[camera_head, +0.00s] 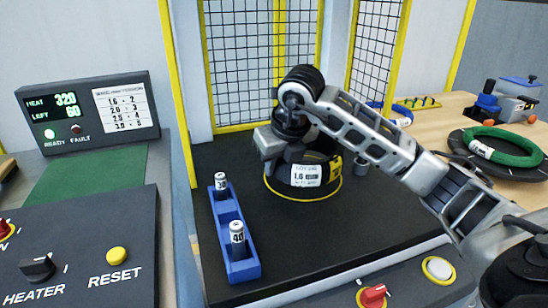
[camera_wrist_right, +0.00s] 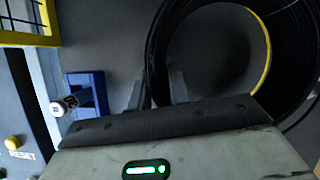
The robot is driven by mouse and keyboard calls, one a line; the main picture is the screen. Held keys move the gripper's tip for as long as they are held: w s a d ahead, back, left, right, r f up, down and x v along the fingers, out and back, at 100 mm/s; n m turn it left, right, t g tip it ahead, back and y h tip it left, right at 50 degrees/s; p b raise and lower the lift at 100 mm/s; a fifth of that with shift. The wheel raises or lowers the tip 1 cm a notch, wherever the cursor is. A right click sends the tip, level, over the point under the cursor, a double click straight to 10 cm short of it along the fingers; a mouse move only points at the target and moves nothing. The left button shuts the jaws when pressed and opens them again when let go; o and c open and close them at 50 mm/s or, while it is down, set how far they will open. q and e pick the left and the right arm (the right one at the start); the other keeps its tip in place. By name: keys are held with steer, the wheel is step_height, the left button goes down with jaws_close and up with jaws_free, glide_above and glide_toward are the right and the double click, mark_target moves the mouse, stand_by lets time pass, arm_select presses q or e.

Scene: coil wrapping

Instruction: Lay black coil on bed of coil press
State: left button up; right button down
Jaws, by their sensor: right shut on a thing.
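The black coil (camera_head: 318,190), with a white label reading 1.6 and a yellow tag, is over the dark bed (camera_head: 380,215) of the coil press, inside a yellow ring marking (camera_head: 304,201). Whether it touches the bed or is slightly above it I cannot tell. My right gripper (camera_head: 278,158) is shut on the left side of the coil. In the right wrist view, the coil (camera_wrist_right: 155,45) has its wall between the two fingers (camera_wrist_right: 157,88), and a yellow arc shows along its far inner edge. My arm hides part of the coil's back. My left gripper is not in view.
A blue holder (camera_head: 243,269) with two white-labelled cylinders stands on the bed's left. A yellow-framed mesh guard (camera_head: 262,60) closes the back. A control panel (camera_head: 85,250) is at left.

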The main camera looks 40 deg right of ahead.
steer(key=shift+f, duration=1.05)
steer(key=c, duration=1.3)
jaws_free()
steer(key=shift+a+f, duration=0.1)
steer(key=shift+f, duration=0.05)
steer(key=p+v, duration=0.1)
steer(key=v, duration=1.1)
